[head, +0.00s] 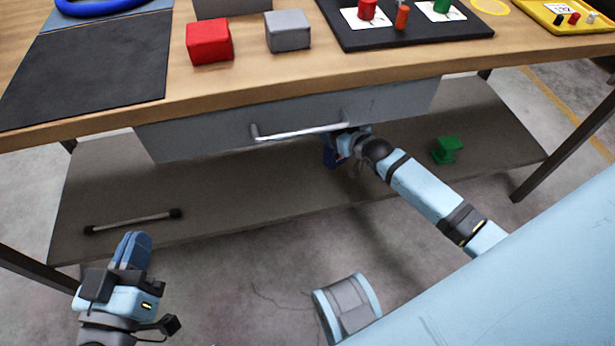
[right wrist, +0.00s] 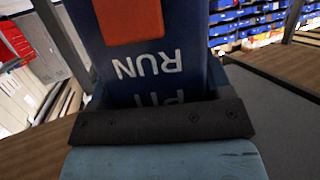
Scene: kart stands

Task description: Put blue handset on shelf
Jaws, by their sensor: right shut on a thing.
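The blue handset (right wrist: 190,50) fills the top middle of the right wrist view, with an orange-red patch and upside-down white lettering. My right gripper (right wrist: 160,122) is shut on it. In the head view the right gripper (head: 343,146) is below the bench drawer and partly hidden by it. A small dark blue part of the handset (head: 329,156) shows there, above the shelf (head: 250,190). Whether it touches the shelf I cannot tell. My left gripper (head: 133,250) is at the lower left, in front of the shelf, its blue fingers together and empty.
A bar with black ends (head: 133,221) lies on the shelf's left, and a green part (head: 447,149) on its right. The drawer (head: 290,118) with its silver handle (head: 298,132) hangs above. A red cube (head: 209,43) and grey cube (head: 288,31) sit on the bench top.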

